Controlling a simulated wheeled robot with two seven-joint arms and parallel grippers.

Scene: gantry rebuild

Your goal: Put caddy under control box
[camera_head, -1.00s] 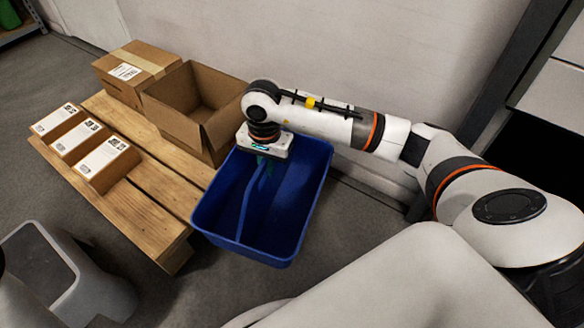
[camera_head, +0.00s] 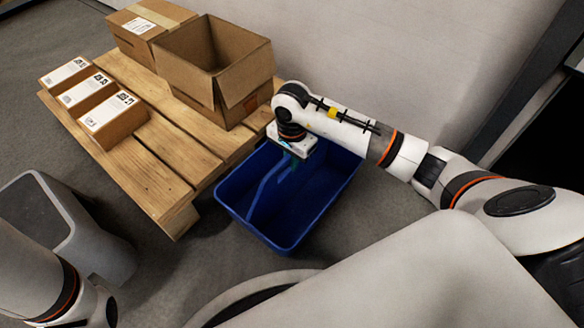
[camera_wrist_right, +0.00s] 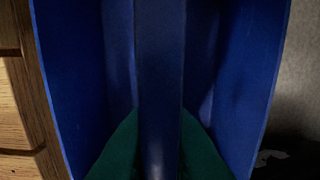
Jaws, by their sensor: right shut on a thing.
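The caddy is a blue open bin (camera_head: 327,196) with a bar handle along its middle, beside the pallet's right edge. My right gripper (camera_head: 291,157) reaches down into it and is shut on the handle. In the right wrist view, green fingertips (camera_wrist_right: 160,150) sit either side of the blue handle (camera_wrist_right: 160,60), with the caddy's walls beyond. I cannot tell whether the caddy touches the floor. No control box can be made out. Part of my left arm shows at the lower left; its gripper is out of view.
A wooden pallet (camera_head: 160,165) holds an open carton (camera_head: 215,70), a closed carton (camera_head: 140,35) and three small labelled boxes (camera_head: 95,95). A grey bin (camera_head: 60,225) stands at lower left. A pale wall is behind. Grey floor shows between bin and caddy.

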